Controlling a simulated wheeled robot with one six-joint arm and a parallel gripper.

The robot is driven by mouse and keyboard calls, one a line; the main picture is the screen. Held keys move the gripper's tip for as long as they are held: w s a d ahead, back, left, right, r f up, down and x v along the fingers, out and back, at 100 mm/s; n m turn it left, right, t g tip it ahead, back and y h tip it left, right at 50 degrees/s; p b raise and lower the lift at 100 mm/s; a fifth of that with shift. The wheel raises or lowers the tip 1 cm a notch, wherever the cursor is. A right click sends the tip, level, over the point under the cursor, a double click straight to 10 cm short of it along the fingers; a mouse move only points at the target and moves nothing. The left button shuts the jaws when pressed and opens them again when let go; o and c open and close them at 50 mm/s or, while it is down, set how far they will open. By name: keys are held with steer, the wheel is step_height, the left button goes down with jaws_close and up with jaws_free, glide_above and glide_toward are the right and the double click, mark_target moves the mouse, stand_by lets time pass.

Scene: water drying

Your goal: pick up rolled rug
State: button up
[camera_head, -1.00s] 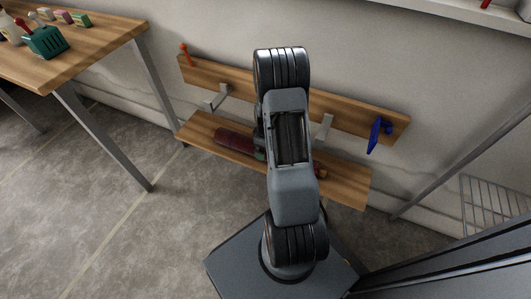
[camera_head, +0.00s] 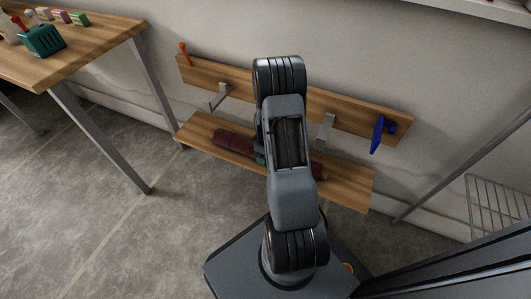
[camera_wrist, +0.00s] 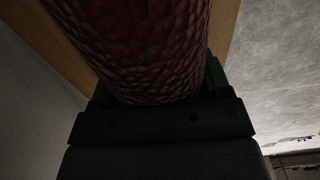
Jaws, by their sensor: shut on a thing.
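The rolled rug (camera_head: 234,144) is a dark red roll lying lengthwise along the lower wooden shelf (camera_head: 346,189) of the wall rack. My arm hides its middle in the head view; a short piece of its right end shows past the arm. In the wrist view the rug (camera_wrist: 140,45) is large, with a bumpy dark red surface, and runs down between the jaws. My gripper (camera_wrist: 155,100) is shut on the rug, with green-edged fingers at either side. Any gap between rug and shelf cannot be told.
Above the shelf, a wooden back board (camera_head: 350,119) carries metal hooks, an orange item (camera_head: 184,54) and a blue item (camera_head: 378,134). A wooden table (camera_head: 85,50) with a green caddy (camera_head: 42,40) stands left. A wire rack (camera_head: 497,211) is at right. Floor at left is open.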

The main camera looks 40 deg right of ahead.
steer(key=c, duration=0.7)
steer(key=shift+c, duration=0.5)
steer(key=shift+r, duration=0.2)
